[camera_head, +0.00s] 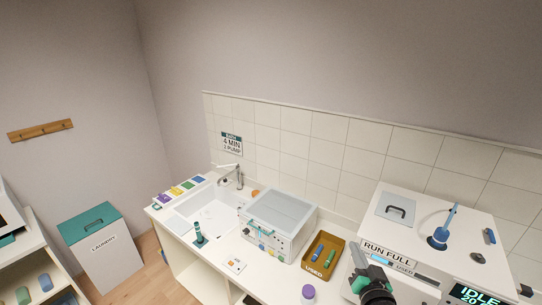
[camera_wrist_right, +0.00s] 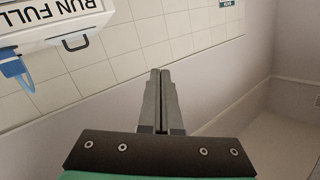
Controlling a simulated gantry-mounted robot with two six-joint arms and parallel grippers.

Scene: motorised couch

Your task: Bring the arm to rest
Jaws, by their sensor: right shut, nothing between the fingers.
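My right gripper (camera_head: 355,248) comes up from the bottom right in the head view, in front of the white RUN FULL machine (camera_head: 441,232). Its two grey fingers also show in the right wrist view (camera_wrist_right: 160,75). They are closed together with nothing between them. The fingers point up toward the tiled wall and touch nothing that I can see. My left gripper is in neither view.
A tan USED tray (camera_head: 335,266) with a blue and a green item lies left of my right gripper. A grey-lidded box (camera_head: 279,218), a sink (camera_head: 214,216) and a purple-topped container (camera_head: 308,292) share the counter. A laundry bin (camera_head: 103,256) stands at the left.

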